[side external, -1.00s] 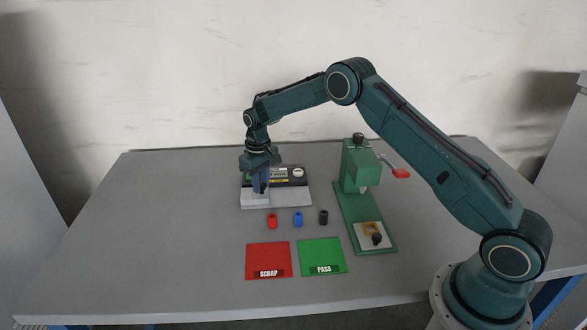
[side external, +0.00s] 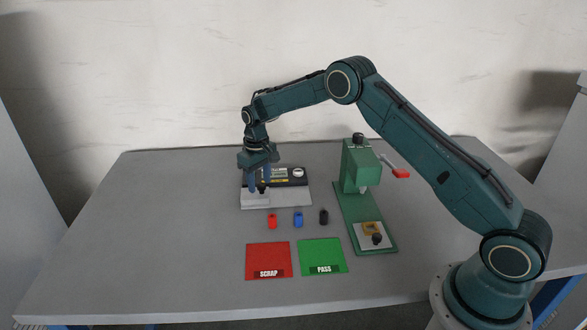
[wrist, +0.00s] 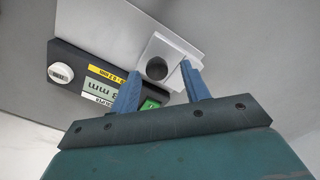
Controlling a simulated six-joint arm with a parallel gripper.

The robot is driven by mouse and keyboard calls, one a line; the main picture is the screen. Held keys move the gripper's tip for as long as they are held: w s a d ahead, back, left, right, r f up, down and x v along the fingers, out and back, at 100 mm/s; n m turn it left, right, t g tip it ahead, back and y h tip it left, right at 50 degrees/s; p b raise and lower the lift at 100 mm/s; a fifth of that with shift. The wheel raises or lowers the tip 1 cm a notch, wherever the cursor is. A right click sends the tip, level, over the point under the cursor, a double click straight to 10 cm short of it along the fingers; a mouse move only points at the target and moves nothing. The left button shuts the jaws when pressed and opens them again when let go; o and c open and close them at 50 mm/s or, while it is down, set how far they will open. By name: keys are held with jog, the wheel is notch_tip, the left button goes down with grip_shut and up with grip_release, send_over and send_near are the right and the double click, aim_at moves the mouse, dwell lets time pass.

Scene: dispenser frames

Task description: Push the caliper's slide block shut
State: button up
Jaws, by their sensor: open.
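The caliper is a black body with a display (wrist: 100,90), a yellow label and a white knob, beside a pale base (side external: 285,200). In the wrist view, a pale block (wrist: 172,48) with a round black knob (wrist: 157,68) lies by the fingertips; it looks like the slide block. My gripper (side external: 259,189) is open over the caliper's left part. In the wrist view its two blue fingers (wrist: 160,75) stand apart on either side of the black knob. I cannot tell whether either finger touches the block.
Red (side external: 271,221), blue (side external: 298,220) and black (side external: 323,217) small cylinders stand in front of the caliper. Red SCRAP (side external: 268,258) and green PASS (side external: 322,255) mats lie nearer. A green press (side external: 357,195) stands right. The table's left side is clear.

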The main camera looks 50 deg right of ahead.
aim_at(259, 185)
notch_tip(259, 185, up, 13)
dwell(0.6)
jog(key=shift+r, duration=0.1)
